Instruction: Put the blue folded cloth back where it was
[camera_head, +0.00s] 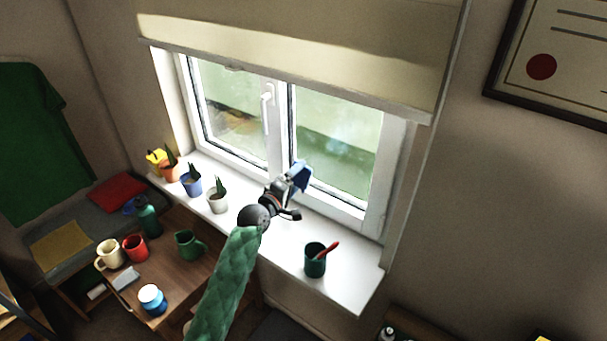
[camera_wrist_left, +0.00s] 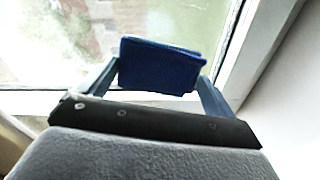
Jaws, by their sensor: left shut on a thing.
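The blue folded cloth (camera_head: 299,176) is held in my left gripper (camera_head: 291,189), up in front of the window above the sill. In the left wrist view the cloth (camera_wrist_left: 160,66) sits between the two fingers of the left gripper (camera_wrist_left: 158,76), which are shut on it, with the window frame and glass behind. My left arm in its green sleeve reaches up from the bottom of the head view. My right gripper is not in view.
The white windowsill (camera_head: 345,277) carries a dark green cup (camera_head: 315,264) with a red item, a white plant pot (camera_head: 217,202), a blue pot (camera_head: 191,187) and an orange pot (camera_head: 170,172). Sill between white pot and green cup looks clear. A wooden table (camera_head: 195,275) holds several mugs.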

